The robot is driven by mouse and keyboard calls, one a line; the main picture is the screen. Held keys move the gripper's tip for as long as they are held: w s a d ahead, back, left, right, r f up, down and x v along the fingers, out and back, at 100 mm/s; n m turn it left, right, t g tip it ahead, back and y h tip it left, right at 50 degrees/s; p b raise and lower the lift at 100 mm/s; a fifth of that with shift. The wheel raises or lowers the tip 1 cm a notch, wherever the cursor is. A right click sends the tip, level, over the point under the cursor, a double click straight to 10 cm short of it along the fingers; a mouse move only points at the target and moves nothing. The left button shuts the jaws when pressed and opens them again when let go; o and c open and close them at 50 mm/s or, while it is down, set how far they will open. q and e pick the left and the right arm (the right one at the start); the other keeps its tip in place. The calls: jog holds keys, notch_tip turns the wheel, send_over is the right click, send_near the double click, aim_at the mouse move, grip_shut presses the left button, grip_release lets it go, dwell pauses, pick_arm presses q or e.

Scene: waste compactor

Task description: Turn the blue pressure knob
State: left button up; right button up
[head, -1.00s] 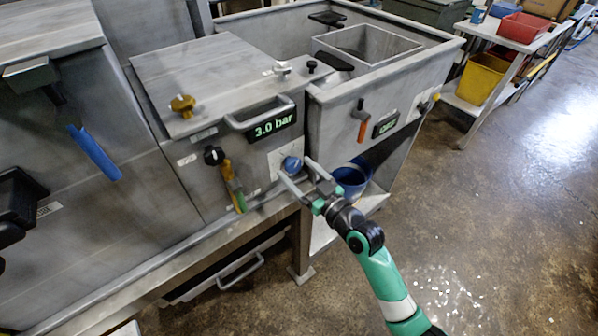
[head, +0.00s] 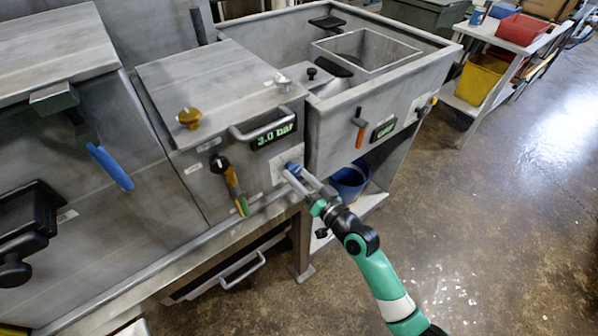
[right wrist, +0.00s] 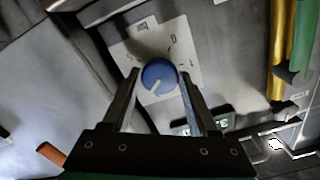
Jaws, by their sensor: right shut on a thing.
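The blue pressure knob (head: 293,167) is on the front of the steel compactor, below the green "3.0 bar" display (head: 273,134). In the right wrist view the knob (right wrist: 159,78) has a pale pointer mark and sits on a white dial plate (right wrist: 178,40) with numbers. My right gripper (head: 296,171) is at the knob, one finger on each side, shut on it. The wrist view shows its fingertips (right wrist: 158,72) flanking the knob. My left gripper is not in view.
A black-topped lever with a yellow-green handle (head: 233,187) hangs left of the knob. An orange lever (head: 359,128) and a second display (head: 383,130) are to the right. A blue bucket (head: 350,180) stands below. Open floor (head: 480,220) lies right.

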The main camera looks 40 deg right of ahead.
jog(key=o, duration=1.3)
jog(key=shift+o, duration=0.2)
jog(key=shift+s, duration=0.1)
jog(key=s+a, duration=0.1)
jog(key=s, duration=1)
jog(key=shift+s+a+p, duration=0.15)
jog(key=shift+a+p, duration=0.15)
jog(key=shift+p, duration=0.15)
